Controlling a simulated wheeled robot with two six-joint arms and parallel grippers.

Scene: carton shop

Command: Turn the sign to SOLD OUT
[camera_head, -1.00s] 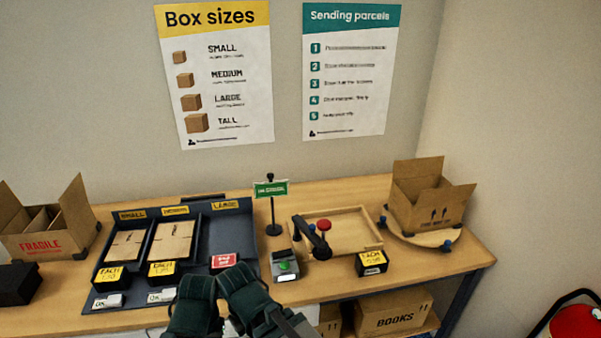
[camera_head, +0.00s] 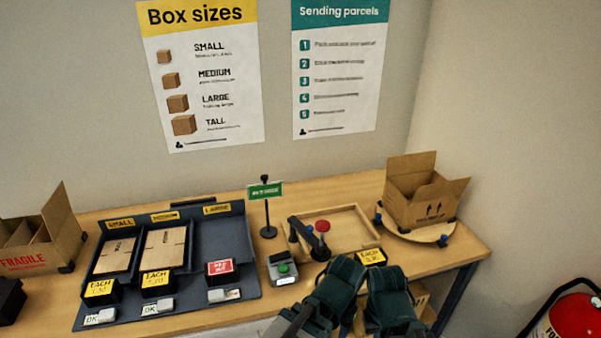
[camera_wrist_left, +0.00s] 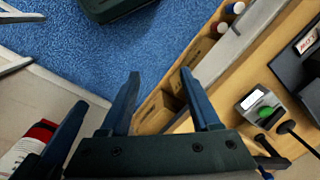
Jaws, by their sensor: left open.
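A red sign with white lettering (camera_head: 219,268) sits on a dark block at the front of the empty LARGE bay; its words are too small to read surely. My two dark green grippers show at the bottom of the head view, the left (camera_head: 338,290) beside the right (camera_head: 390,295). Both are right of the red sign and apart from it. In the left wrist view my left gripper (camera_wrist_left: 158,72) is open and empty, before the bench. The right jaws are not clear.
The dark tray (camera_head: 216,232) has flat cartons in two bays, with yellow price signs (camera_head: 156,282). A green-button device (camera_head: 283,268) and a wooden tray with a black lever (camera_head: 352,228) stand to its right. An open carton (camera_head: 424,195) sits on a turntable.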

